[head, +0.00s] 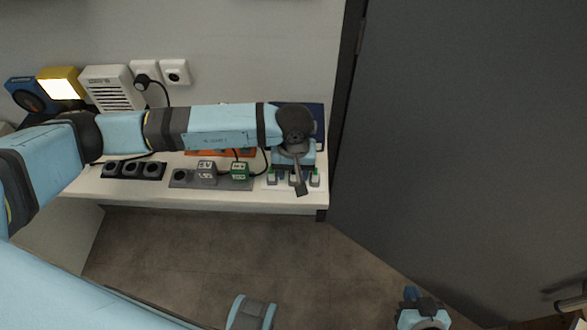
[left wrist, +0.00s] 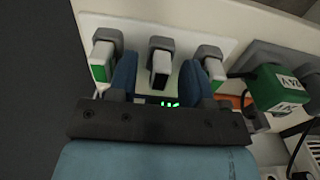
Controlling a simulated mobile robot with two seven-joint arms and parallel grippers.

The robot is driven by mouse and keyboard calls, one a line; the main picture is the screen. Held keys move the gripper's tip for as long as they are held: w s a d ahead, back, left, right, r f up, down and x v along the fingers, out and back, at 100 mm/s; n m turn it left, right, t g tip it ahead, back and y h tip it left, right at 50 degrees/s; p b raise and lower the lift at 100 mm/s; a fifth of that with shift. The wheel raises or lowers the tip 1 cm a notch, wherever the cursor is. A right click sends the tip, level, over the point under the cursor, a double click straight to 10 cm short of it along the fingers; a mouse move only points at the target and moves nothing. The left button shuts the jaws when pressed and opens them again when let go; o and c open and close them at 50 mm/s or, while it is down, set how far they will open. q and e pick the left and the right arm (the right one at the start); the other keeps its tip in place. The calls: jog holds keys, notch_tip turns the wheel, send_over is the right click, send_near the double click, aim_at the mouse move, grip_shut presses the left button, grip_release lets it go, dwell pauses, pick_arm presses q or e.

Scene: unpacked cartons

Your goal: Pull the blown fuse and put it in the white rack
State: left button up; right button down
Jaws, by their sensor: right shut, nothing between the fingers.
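Three fuses with grey caps and white bodies stand in a row on a white plate (left wrist: 225,45) in the left wrist view. The left fuse (left wrist: 100,62) and right fuse (left wrist: 212,65) show green faces. The middle fuse (left wrist: 160,62) shows no green, only white with a dark lower end. My left gripper (left wrist: 158,75) is open, its blue fingers on either side of the middle fuse, with visible gaps. In the head view my left gripper (head: 293,172) is over the plate and partly hides it. My right gripper (head: 411,294) is shut and empty at the lower right. I cannot identify a separate white rack.
A grey strip (head: 213,183) with a green 24V block (head: 240,171) lies left of the plate, with black cables. A black socket strip (head: 133,170) is further left. A dark panel (head: 450,130) stands close on the right. The floor in front is clear.

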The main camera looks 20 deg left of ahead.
pick_arm(q)
jog(key=shift+f, duration=0.1)
pick_arm(e)
jog(key=shift+s+f, duration=0.15)
jog(key=shift+f, duration=0.2)
pick_arm(q)
notch_tip(320, 180, up, 14)
pick_arm(e)
jog(key=shift+w+a+r, duration=0.15)
jog(key=shift+w+r, duration=0.1)
jog(key=shift+r, duration=0.3)
pick_arm(q)
jog(key=shift+s, duration=0.1)
pick_arm(e)
jog(key=shift+s, duration=0.1)
